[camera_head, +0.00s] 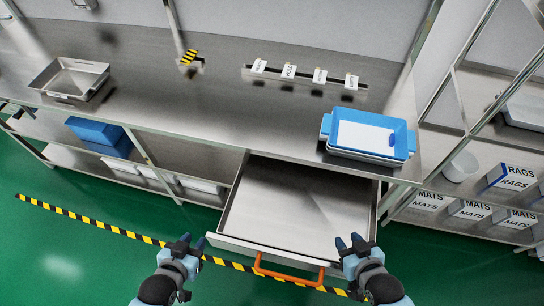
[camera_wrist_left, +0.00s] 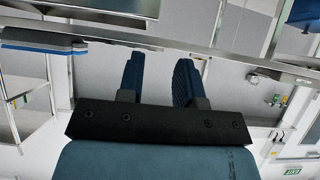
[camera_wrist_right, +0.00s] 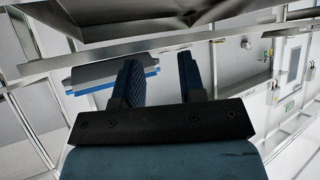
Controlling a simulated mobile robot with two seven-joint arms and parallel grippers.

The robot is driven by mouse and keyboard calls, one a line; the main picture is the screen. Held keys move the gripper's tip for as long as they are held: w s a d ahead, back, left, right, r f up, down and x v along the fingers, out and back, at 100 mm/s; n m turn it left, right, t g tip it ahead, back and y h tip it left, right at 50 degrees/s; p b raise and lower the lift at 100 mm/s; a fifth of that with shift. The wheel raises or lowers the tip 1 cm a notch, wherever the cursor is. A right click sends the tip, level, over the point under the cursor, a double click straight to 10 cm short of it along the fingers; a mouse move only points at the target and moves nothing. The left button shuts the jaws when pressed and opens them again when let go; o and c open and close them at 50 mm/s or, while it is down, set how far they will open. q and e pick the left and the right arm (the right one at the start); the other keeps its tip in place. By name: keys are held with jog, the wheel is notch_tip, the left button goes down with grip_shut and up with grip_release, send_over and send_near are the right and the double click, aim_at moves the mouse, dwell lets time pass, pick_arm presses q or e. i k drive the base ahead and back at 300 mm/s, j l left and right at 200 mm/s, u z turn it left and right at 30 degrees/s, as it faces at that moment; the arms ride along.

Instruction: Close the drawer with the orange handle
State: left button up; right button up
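The drawer (camera_head: 295,205) is pulled out below the steel counter and looks empty inside. Its orange handle (camera_head: 290,276) is on the front panel, facing me. My left gripper (camera_head: 192,241) is open and empty, just left of the drawer's front left corner. My right gripper (camera_head: 353,243) is open and empty, at the drawer's front right corner, right of the handle. In the head view it overlaps the front panel, and I cannot tell if it touches. The left wrist view shows the left fingers (camera_wrist_left: 160,78) apart with nothing between them. The right wrist view shows the right fingers (camera_wrist_right: 160,80) apart and empty.
The steel counter (camera_head: 230,110) holds a metal tray (camera_head: 72,78) and blue and white trays (camera_head: 368,136). Blue bins (camera_head: 98,134) sit on the lower shelf at left. Boxes marked MATS (camera_head: 470,210) and RAGS stand at right. Striped tape (camera_head: 95,226) crosses the green floor.

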aim_at(287, 213)
jog(key=k, duration=0.55)
jog(key=k+j, duration=0.65)
jog(key=k, duration=0.15)
